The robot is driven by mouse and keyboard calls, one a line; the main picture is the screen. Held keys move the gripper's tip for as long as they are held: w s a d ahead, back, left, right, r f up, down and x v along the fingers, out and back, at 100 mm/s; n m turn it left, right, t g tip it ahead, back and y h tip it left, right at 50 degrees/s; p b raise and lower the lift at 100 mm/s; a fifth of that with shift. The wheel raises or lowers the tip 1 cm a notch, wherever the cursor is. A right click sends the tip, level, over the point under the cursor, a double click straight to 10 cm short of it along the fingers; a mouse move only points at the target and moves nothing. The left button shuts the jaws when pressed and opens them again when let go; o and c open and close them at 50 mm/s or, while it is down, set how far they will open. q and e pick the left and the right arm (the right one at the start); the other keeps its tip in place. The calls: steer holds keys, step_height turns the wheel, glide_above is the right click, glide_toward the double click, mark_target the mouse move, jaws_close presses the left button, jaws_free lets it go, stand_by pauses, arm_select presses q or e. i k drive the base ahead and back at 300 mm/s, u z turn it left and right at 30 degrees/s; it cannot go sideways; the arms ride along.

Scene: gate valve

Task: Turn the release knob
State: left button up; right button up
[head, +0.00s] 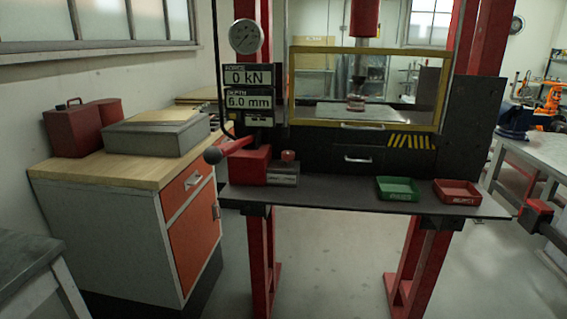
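A small red knob (288,156) sits at the grey end of the pump unit on the press's front shelf; it looks like the release knob, but its label is too small to read. The red pump body (250,165) is just left of it, with a red lever (237,145) ending in a dark ball (212,155) that points left. The press (300,240) has red uprights. Neither of my grippers is in the head view.
A green tray (398,197) and a red tray (475,200) stand on the right of the shelf (340,192). A yellow-framed guard (441,95) covers the press opening. A wood-topped cabinet (90,175) stands left, a workbench (545,165) right. Open floor lies in front.

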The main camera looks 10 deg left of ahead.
mark_target(288, 155)
steer(key=u, duration=1.7)
steer(key=i, duration=1.35)
steer(key=z, duration=1.2)
